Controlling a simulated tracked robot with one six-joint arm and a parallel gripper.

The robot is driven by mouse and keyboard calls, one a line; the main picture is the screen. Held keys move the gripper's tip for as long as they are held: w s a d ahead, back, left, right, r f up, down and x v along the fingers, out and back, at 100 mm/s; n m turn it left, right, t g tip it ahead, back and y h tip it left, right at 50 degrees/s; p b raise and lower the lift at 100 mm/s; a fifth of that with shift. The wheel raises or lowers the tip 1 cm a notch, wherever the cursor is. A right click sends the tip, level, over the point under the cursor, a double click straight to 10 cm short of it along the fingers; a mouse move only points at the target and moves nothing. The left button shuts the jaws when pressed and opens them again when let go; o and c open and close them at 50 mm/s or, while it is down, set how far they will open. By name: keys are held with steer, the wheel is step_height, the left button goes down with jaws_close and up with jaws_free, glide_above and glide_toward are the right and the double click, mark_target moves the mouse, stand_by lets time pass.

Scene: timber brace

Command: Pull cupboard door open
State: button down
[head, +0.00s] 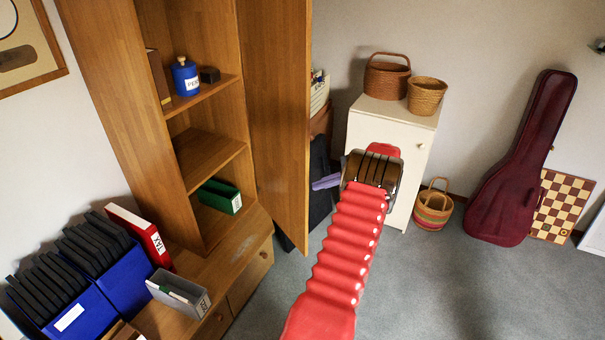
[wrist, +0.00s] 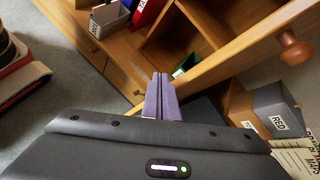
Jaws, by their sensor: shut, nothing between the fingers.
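The wooden cupboard (head: 120,90) stands at the left in the head view. Its door (head: 281,110) stands swung well open, showing its inner face and leaving the shelves exposed. In the wrist view the door (wrist: 238,58) runs diagonally, with a round wooden knob (wrist: 295,49) on its outer face. The knob is hidden in the head view. My gripper (head: 318,184) is just right of the door's free edge in the head view. Its purple fingers (wrist: 161,88) are shut together and empty, apart from the knob. Whether they touch the door I cannot tell.
A blue bottle (head: 185,76) and green box (head: 219,196) sit on the shelves. Files and binders (head: 85,262) cover the low ledge. A white cabinet (head: 380,128) with baskets stands behind my arm. A guitar case (head: 522,160) leans at right. Carpet at right is mostly clear.

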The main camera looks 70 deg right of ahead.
steer(key=w+a+r+n+g, duration=0.3)
steer(key=w+a+r+n, duration=0.15)
steer(key=a, duration=0.55)
steer(key=w+a+r+n+g+y, duration=0.1)
steer(key=w+a+r+n+g, duration=0.2)
steer(key=w+a, duration=0.5)
steer(key=w+a+r+n+g, duration=0.2)
steer(key=w+a+r+n, duration=0.3)
steer(key=a, duration=0.8)
steer(key=s+a+r+n+h, duration=0.1)
steer(key=a+r+n, duration=0.3)
steer(key=a, duration=0.9)
steer(key=s+a+r+n+t, duration=0.1)
steer(key=s+a+r+n, duration=0.3)
steer(key=a, duration=0.9)
steer(key=s+a+r+n+t+h, duration=0.1)
steer(key=s+a+r+n, duration=0.2)
steer(key=a+n, duration=0.5)
steer(key=a+r, duration=0.1)
steer(key=a, duration=0.4)
steer(key=shift+h, duration=0.3)
